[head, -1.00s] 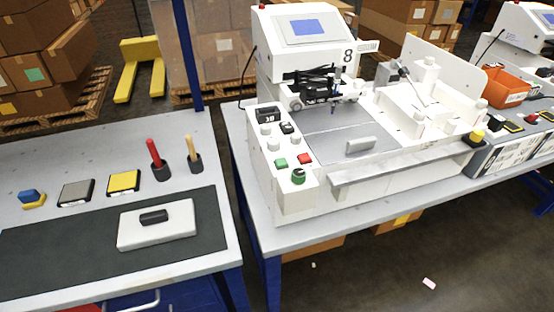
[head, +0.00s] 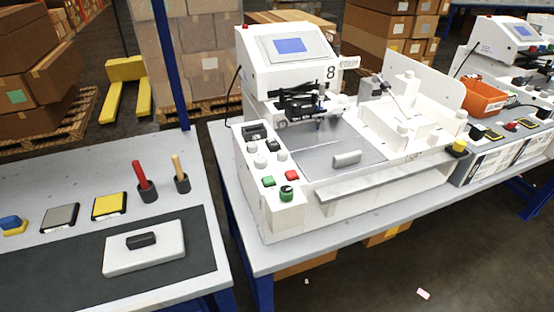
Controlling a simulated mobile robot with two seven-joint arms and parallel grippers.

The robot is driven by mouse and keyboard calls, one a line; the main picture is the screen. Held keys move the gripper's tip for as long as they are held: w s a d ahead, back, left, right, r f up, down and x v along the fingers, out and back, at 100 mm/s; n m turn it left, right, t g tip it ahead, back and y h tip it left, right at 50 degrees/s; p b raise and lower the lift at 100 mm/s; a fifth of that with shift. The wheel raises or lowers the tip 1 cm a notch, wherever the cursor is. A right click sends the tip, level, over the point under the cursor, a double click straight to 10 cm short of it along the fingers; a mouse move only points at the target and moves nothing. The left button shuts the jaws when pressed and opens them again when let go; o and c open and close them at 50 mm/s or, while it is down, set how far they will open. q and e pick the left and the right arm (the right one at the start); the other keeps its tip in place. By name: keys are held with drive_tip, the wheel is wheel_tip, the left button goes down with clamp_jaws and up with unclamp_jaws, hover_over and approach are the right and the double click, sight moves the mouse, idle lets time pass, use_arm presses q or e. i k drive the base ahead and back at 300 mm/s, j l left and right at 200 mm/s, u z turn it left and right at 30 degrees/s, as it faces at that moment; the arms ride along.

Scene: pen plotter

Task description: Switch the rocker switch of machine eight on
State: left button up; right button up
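Machine eight (head: 300,75) is a white pen plotter on the grey table at the middle, with an "8" beside its blue screen. Its control panel (head: 283,212) runs along the left side. On the panel are a black switch block (head: 254,133) at the back, a smaller black switch (head: 273,145), pale round knobs, a green button (head: 268,181), a red button (head: 292,175) and a green-black knob (head: 287,193). The black block may be the rocker switch; its position is too small to tell. Neither of my grippers is in view.
A left workbench (head: 200,215) holds a dark mat, a white block with a black handle, yellow and grey pads and two upright handled tools in cups. A gap separates the benches. A blue post (head: 165,60) stands behind. Another machine with an orange bin (head: 484,97) is at right.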

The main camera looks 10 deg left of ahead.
sight(272, 143)
drive_tip(key=j+z, duration=0.35)
drive_tip(key=k+j+z, duration=0.2)
drive_tip(key=j+z, duration=0.2)
drive_tip(key=k+j+z, duration=0.15)
drive_tip(key=j+z, duration=0.2)
drive_tip(key=j, duration=0.1)
